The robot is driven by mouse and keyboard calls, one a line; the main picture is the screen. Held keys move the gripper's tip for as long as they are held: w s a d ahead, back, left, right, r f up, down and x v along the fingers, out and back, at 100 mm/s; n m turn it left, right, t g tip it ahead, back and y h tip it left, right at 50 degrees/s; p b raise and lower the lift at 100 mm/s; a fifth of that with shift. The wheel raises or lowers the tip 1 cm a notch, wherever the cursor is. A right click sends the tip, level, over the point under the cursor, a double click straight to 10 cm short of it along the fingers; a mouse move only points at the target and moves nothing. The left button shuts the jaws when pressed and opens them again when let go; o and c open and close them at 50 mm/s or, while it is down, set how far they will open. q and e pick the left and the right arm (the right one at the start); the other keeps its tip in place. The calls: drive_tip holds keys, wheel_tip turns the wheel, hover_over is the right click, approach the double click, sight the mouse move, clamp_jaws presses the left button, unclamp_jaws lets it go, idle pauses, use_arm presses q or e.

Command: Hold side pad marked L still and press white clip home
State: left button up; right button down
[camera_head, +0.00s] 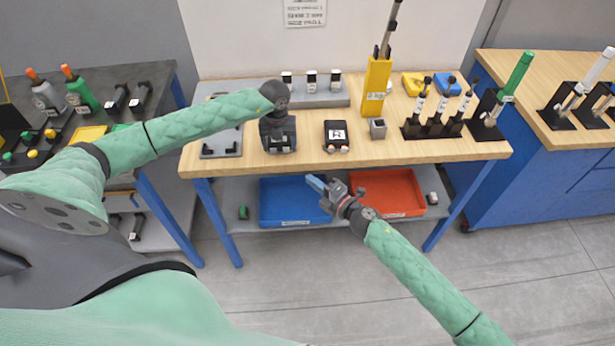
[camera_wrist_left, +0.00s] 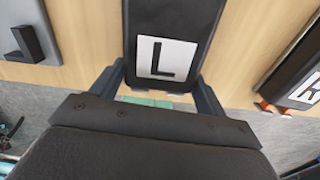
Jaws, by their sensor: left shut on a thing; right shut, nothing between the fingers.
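The side pad marked L (camera_wrist_left: 165,58) is a black block with a white label, held between the two fingers of my left gripper (camera_wrist_left: 162,85) in the left wrist view. In the head view my left gripper (camera_head: 279,143) is over the bench's front left part, shut on that pad, which it mostly hides. My right gripper (camera_head: 328,192) is shut and empty, lower, in front of the bench edge and over the lower shelf. I cannot make out the white clip for certain in either view.
A second black pad with a white label (camera_head: 337,134) lies right of my left gripper; its letter R shows in the wrist view (camera_wrist_left: 308,88). A grey box (camera_head: 378,128), yellow stand (camera_head: 375,85) and black rack (camera_head: 432,130) stand further right. Blue (camera_head: 270,222) and red (camera_head: 405,213) trays are below.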

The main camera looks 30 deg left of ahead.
sight(280, 143)
idle(0.3)
use_arm(q)
drive_tip(key=o, duration=1.3)
wheel_tip(280, 143, up, 12)
drive_tip(key=shift+f, duration=0.1)
